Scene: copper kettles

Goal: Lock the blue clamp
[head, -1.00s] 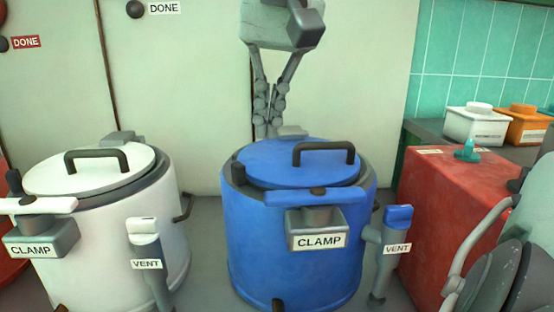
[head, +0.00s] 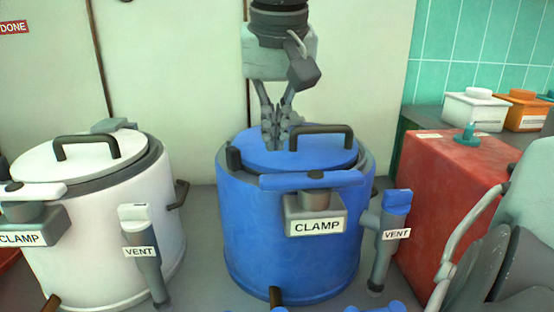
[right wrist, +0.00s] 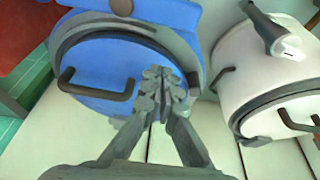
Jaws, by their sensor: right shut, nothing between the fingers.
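The blue kettle (head: 290,245) stands in the middle of the head view with its blue lid (head: 262,152) on. Its clamp (head: 310,181) has a blue lever lying crosswise at the front rim, above a grey block labelled CLAMP (head: 317,227). My left gripper is not in view.
A white kettle (head: 100,225) with its own clamp and vent stands left. The blue kettle's vent (head: 390,225) sticks out at its right. A red box (head: 450,185) stands further right, with white (head: 475,112) and orange (head: 522,112) containers behind.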

